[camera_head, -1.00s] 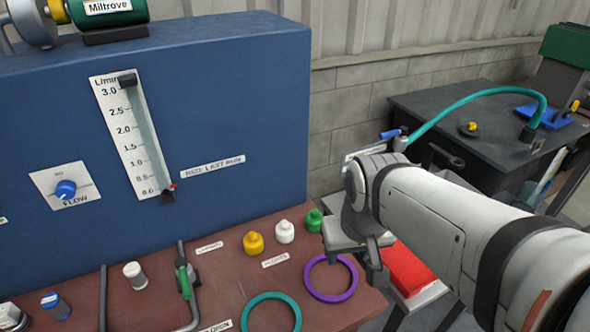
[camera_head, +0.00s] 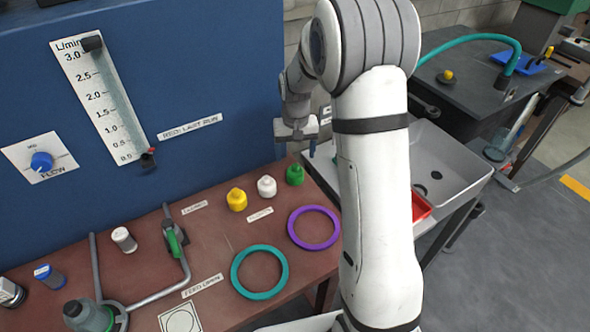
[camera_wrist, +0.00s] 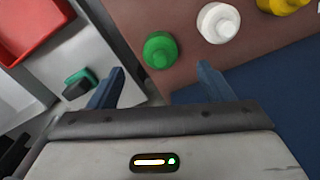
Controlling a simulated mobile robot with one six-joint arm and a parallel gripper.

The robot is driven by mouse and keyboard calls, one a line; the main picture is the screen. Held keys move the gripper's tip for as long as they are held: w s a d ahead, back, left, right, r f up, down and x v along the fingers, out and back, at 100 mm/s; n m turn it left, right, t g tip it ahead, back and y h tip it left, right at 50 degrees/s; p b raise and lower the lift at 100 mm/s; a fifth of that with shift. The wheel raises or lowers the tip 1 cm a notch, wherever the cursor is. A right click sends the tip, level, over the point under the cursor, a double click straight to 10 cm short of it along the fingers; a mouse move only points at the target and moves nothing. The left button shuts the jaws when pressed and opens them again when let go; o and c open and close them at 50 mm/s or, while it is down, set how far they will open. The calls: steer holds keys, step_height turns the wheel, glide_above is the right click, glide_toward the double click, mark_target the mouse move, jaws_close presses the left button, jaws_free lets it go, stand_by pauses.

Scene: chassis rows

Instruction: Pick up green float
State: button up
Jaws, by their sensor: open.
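The green float (camera_head: 295,175), a small bottle-shaped piece with a knob on top, stands upright at the back right of the brown bench top.
A white float (camera_head: 267,186) and a yellow float (camera_head: 236,199) stand beside the green one. A purple ring (camera_head: 314,228) and a teal ring (camera_head: 259,272) lie in front. The blue cabinet (camera_head: 215,75) rises behind. A sink (camera_head: 450,165) and red tray (camera_head: 420,207) are to the right.

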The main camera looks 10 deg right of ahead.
mark_target(295, 165)
steer(key=shift+w+f, duration=0.25)
steer(key=shift+f, duration=0.2)
steer(key=f, duration=0.2)
steer(key=f+p, duration=0.1)
steer(key=f, duration=0.4)
steer(key=shift+w+f, duration=0.3)
steer(key=shift+f, duration=0.05)
steer(key=c, duration=1)
steer(key=shift+r+b, duration=0.4)
steer(key=shift+r, duration=4.65)
steer(key=shift+c, duration=0.2)
